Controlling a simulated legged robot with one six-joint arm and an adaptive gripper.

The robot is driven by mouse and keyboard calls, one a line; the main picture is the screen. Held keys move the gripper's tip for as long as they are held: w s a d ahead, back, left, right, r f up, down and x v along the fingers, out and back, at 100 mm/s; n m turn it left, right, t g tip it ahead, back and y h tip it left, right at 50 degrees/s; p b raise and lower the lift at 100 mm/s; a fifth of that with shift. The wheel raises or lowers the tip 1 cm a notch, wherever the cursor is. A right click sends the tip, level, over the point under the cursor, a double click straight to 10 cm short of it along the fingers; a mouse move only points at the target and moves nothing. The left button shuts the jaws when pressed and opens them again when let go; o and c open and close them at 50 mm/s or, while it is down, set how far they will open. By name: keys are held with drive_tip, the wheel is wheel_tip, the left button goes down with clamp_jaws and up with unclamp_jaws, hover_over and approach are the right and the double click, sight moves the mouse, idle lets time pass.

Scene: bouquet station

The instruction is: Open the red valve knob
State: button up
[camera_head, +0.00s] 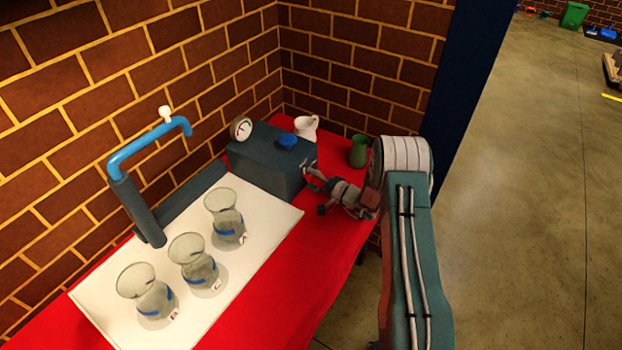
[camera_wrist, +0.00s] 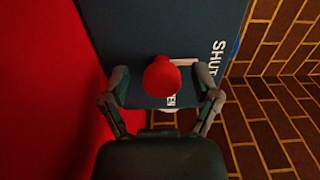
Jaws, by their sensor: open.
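The red valve knob (camera_wrist: 161,77) shows in the wrist view as a round red head on the dark face of a box, with the white word SHUT beside it and a partly covered label ending in EN below it. My gripper (camera_wrist: 162,84) is open, with one finger on each side of the knob; I cannot tell whether either touches it. In the head view my gripper (camera_head: 313,186) is at the right-hand face of the dark box (camera_head: 262,165), and the knob cannot be made out there.
Several things share the red table (camera_head: 290,265): three glass vases (camera_head: 192,263) on a white board (camera_head: 248,262), a blue pipe (camera_head: 140,145), a white pitcher (camera_head: 307,127) and a green jug (camera_head: 359,151). A gauge (camera_head: 241,128) and blue cap (camera_head: 287,141) top the box. Brick walls stand behind.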

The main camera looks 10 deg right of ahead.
clamp_jaws()
drive_tip(key=shift+m, duration=0.3)
drive_tip(key=m, duration=0.3)
drive_tip(key=shift+s+f, duration=0.1)
drive_tip(key=m, duration=1)
drive_tip(key=shift+m, duration=2.1)
